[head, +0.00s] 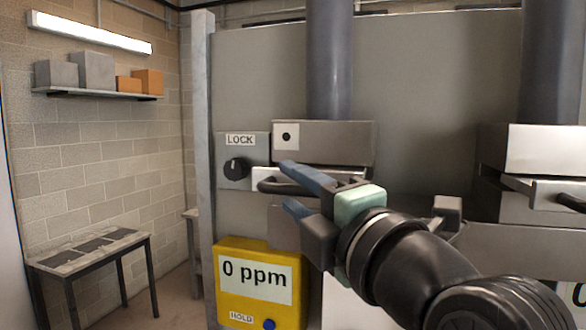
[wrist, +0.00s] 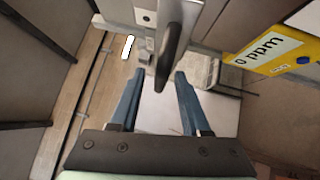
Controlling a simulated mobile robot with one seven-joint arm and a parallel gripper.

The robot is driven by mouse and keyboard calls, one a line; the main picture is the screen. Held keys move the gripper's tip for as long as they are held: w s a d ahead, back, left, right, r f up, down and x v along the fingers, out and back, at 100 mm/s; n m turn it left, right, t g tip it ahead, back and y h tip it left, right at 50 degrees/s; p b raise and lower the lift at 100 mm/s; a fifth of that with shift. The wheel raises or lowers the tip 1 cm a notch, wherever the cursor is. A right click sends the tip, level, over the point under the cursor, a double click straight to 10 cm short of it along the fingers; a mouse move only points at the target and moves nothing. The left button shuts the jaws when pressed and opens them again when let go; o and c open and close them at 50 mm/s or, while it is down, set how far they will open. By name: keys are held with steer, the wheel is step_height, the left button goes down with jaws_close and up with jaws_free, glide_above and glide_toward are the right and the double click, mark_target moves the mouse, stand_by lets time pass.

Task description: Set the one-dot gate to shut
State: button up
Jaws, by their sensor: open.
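The one-dot gate (head: 328,133) is a grey metal housing around a dark vertical pipe, with a single dot on a white plate. Its pale slide plate shows below the housing, partly hidden behind my fingers. The gate's dark bar handle (head: 268,186) sticks out at the front left; it also shows in the wrist view (wrist: 170,45). My gripper (head: 285,184) is open with blue fingers. In the wrist view my gripper (wrist: 157,74) has the handle's end between its fingers, without a visible grip. I cannot tell whether a finger touches it.
A LOCK panel with a black knob (head: 237,168) sits left of the gate. A yellow meter (head: 258,284) reading 0 ppm is below. Another gate (head: 546,150) with a dark handle stands at right. A small table (head: 95,250) and shelf (head: 95,93) are at left.

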steer(key=shift+w+a, duration=0.2)
steer(key=shift+w, duration=0.2)
steer(key=shift+c, duration=0.2)
jaws_close()
stand_by(1.1)
